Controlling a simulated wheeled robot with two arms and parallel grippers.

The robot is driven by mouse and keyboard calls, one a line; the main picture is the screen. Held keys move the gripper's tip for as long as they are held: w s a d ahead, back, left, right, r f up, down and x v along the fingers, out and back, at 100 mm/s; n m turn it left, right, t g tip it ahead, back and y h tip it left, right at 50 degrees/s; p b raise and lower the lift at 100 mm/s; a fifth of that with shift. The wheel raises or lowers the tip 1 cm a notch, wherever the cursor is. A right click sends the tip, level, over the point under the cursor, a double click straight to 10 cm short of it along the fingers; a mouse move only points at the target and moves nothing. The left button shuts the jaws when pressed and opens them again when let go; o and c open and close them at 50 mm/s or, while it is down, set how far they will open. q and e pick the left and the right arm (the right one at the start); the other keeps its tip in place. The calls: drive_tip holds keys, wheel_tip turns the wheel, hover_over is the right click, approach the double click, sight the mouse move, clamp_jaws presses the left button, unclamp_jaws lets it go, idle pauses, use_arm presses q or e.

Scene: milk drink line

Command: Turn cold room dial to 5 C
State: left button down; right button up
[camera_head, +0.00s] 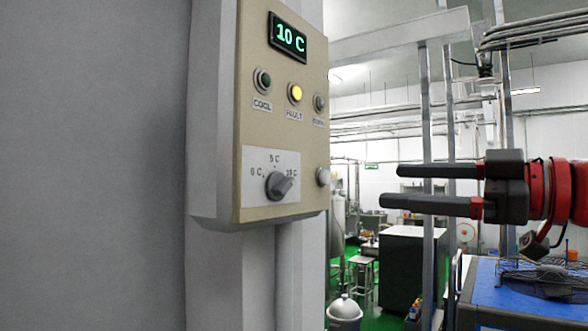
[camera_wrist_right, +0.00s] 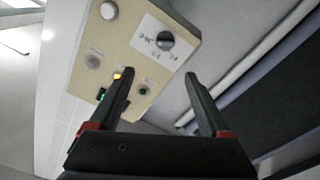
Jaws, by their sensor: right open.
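The cold room dial (camera_head: 279,185) is a grey knob on a white plate marked 0 C, 5 C and 10 C, low on a beige control box (camera_head: 222,205). Its pointer is turned to the right, toward the 10 C mark. The display (camera_head: 288,38) above reads 10 C in green. My right gripper (camera_head: 388,186) is open and empty, to the right of the box and apart from it, its fingers pointing left. In the right wrist view, the dial (camera_wrist_right: 165,41) shows beyond the open fingers (camera_wrist_right: 158,82). My left gripper is out of view.
A yellow FAULT lamp (camera_head: 295,93) is lit between a dark green COOL lamp (camera_head: 262,80) and a grey button (camera_head: 319,103). A round knob (camera_head: 323,177) sits at the box's lower right. A metal post (camera_head: 428,130) stands behind my right gripper. A blue cart (camera_head: 520,305) is lower right.

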drive_tip(key=p, duration=0.7)
approach(289, 185)
drive_tip(key=x, duration=0.8)
drive_tip(key=shift+r, duration=0.15)
drive_tip(key=shift+w+a+p, duration=0.3)
drive_tip(key=shift+a, duration=0.15)
